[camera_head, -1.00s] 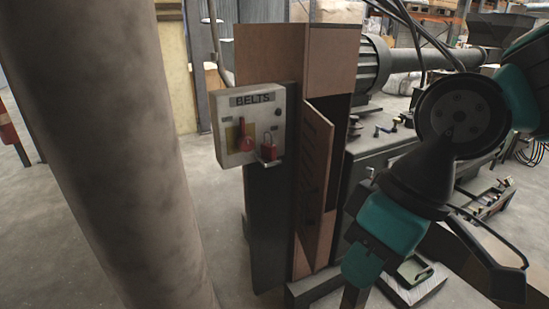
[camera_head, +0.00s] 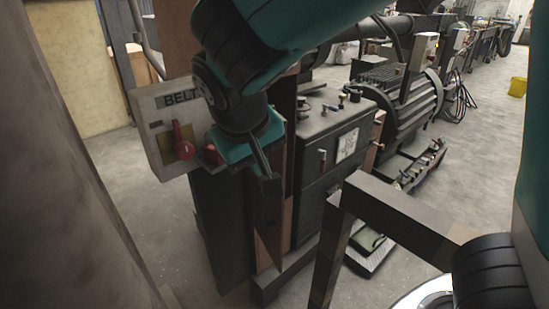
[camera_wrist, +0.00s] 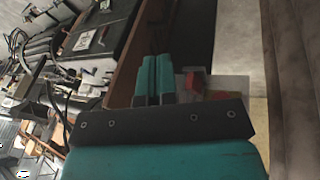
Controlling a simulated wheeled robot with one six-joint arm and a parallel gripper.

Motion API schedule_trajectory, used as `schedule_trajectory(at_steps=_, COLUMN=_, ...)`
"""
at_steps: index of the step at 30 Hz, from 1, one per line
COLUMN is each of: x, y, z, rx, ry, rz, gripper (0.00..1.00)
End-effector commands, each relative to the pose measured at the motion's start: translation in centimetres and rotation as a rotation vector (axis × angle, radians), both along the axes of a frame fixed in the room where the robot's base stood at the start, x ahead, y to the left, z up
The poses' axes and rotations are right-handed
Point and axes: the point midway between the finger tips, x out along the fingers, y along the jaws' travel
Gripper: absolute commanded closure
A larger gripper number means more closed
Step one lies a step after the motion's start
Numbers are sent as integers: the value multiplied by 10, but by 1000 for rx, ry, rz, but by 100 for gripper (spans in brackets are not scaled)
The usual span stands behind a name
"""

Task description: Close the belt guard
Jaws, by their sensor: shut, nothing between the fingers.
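The belt guard (camera_head: 285,205) is a brown panelled housing behind and below my gripper in the head view. Its door is largely hidden by my arm and gripper, so I cannot tell how far it stands open. In the wrist view a long brown panel (camera_wrist: 128,50) runs beside my fingers. My gripper (camera_head: 262,163) is in front of the guard, close to the control box. In the wrist view its teal fingers (camera_wrist: 155,68) are together with nothing between them. I cannot tell whether they touch the panel.
The grey BELTS control box (camera_head: 158,130) with red switches is just left of my gripper. A thick column (camera_head: 70,170) fills the left edge. Dark machinery (camera_head: 335,145) stands to the right. A dark frame (camera_head: 400,215) is in the right foreground. Bare floor shows at left.

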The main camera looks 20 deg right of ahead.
Motion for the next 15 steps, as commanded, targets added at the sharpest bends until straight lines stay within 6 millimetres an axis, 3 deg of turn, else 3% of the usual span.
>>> schedule_trajectory(at_steps=3, x=18, y=17, z=8, rx=-100, ry=-109, rz=-99, gripper=100)
schedule_trajectory(at_steps=7, x=25, y=24, z=14, rx=-151, ry=-184, rz=-167, gripper=100)
schedule_trajectory(at_steps=11, x=29, y=22, z=12, rx=-169, ry=-208, rz=-194, gripper=100)
schedule_trajectory(at_steps=15, x=36, y=11, z=-4, rx=-171, ry=-207, rz=-197, gripper=100)
